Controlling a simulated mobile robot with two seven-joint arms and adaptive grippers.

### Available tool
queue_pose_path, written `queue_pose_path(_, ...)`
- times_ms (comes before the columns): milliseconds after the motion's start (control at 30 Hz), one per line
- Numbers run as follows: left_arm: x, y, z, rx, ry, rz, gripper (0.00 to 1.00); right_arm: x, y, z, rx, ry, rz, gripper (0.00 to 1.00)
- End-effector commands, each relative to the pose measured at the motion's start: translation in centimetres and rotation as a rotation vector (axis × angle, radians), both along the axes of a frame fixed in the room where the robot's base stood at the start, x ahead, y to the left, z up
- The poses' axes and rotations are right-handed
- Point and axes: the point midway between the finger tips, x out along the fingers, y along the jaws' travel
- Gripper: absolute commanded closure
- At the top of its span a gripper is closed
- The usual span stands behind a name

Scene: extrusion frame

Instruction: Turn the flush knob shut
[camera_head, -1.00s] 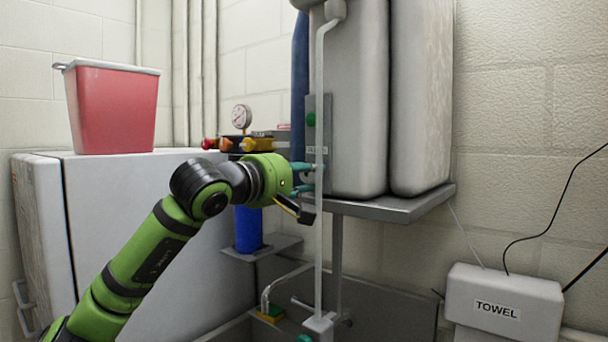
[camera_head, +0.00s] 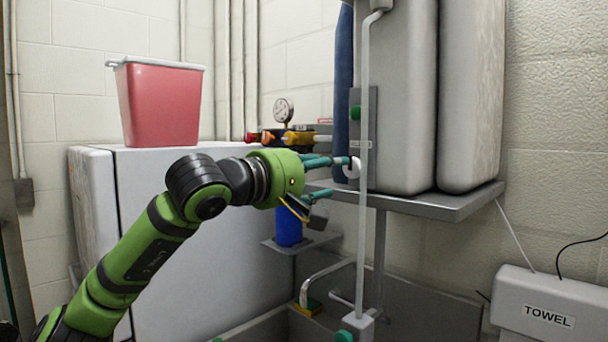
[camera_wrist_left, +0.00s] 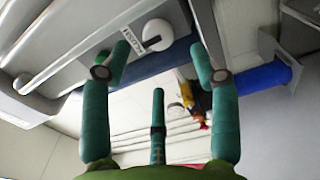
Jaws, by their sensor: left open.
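The flush knob (camera_head: 351,168) is a white round knob on a grey panel beneath a FLUSH label, behind the thin white pipe. It also shows at the top of the left wrist view (camera_wrist_left: 158,34), beside the label (camera_wrist_left: 130,30). My left gripper (camera_head: 338,177) has teal fingers, open and spread, pointing at the panel from the left. In the left wrist view the gripper (camera_wrist_left: 160,65) has the knob ahead, between the two outer fingers' directions; a third finger is below. I cannot tell whether any finger touches the knob. My right gripper is not in view.
The thin white pipe (camera_head: 363,220) stands close to the left fingertips. A grey shelf (camera_head: 450,203) carries white tanks at right. A gauge (camera_head: 284,110) with valves and a blue cylinder (camera_head: 289,226) stand behind the gripper. A sink basin (camera_head: 400,290) is below.

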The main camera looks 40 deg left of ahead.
Motion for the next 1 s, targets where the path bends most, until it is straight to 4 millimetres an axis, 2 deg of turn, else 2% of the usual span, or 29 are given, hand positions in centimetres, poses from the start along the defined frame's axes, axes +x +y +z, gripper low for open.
queue_pose_path(100,-2.3,0.3,-0.1,0.005,0.005,0.006,0.39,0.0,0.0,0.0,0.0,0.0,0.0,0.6)
queue_pose_path(333,-4.4,0.5,-0.1,0.001,0.003,0.004,0.39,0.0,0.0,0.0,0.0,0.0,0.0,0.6)
queue_pose_path(1000,-5.0,0.4,0.0,0.0,0.002,0.001,0.39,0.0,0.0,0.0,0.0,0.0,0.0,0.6)
